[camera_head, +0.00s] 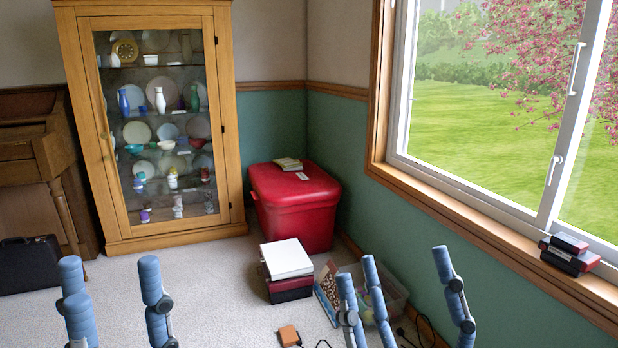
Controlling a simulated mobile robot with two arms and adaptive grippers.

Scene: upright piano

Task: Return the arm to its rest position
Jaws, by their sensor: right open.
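My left gripper (111,276) is at the lower left of the head view. Its blue fingers point up and stand apart, with only carpet visible between them, so it is open and empty. My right gripper (404,268) is at the lower right of the head view. Its blue fingers also point up and are spread apart, and nothing is held between them. The palms and arms of both are below the picture edge and hidden.
A glass-front cabinet (240,150) stands at the back. A red bin (298,215), stacked boxes (286,258) and a clear container (395,292) sit near the right wall. A black case (28,265) is at left.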

